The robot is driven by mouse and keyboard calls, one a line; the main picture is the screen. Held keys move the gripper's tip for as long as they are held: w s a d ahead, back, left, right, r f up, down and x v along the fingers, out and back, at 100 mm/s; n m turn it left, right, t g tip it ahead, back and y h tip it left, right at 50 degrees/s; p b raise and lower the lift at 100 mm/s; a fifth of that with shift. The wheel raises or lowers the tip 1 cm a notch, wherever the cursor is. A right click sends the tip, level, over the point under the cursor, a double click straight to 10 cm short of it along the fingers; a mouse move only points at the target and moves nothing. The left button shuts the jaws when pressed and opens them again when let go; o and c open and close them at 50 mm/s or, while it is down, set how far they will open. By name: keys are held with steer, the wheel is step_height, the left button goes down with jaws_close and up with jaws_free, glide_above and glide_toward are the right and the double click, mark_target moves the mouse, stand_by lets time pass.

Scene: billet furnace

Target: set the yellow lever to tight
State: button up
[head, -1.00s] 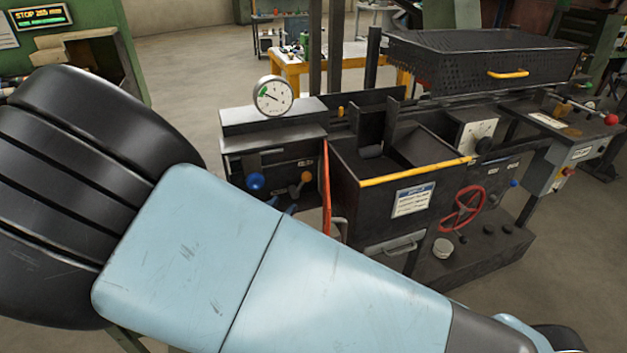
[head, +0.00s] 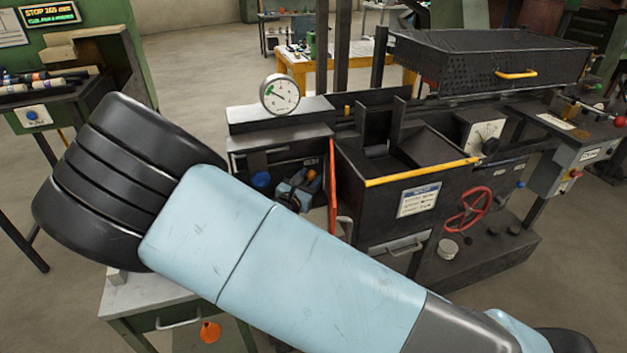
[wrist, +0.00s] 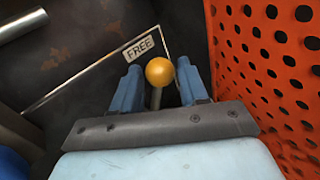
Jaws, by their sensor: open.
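The yellow lever shows in the wrist view as an orange-yellow ball knob (wrist: 159,72) on a short grey stem. Its knob (head: 311,175) also shows in the head view, in the recess under the dial gauge. My gripper (wrist: 161,78) is open, with one blue finger on each side of the knob and stem. I cannot tell whether either finger touches it. In the head view my gripper (head: 294,190) is partly hidden by my arm. A FREE label (wrist: 139,47) sits just beyond the knob, up and left. No tight label is in view.
An orange perforated guard (wrist: 270,70) stands close to the right of my gripper; its edge (head: 333,185) shows in the head view. A blue knob (head: 261,180) is left of the lever. The dial gauge (head: 280,94) stands above the recess.

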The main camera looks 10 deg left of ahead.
jaws_close()
stand_by(0.4)
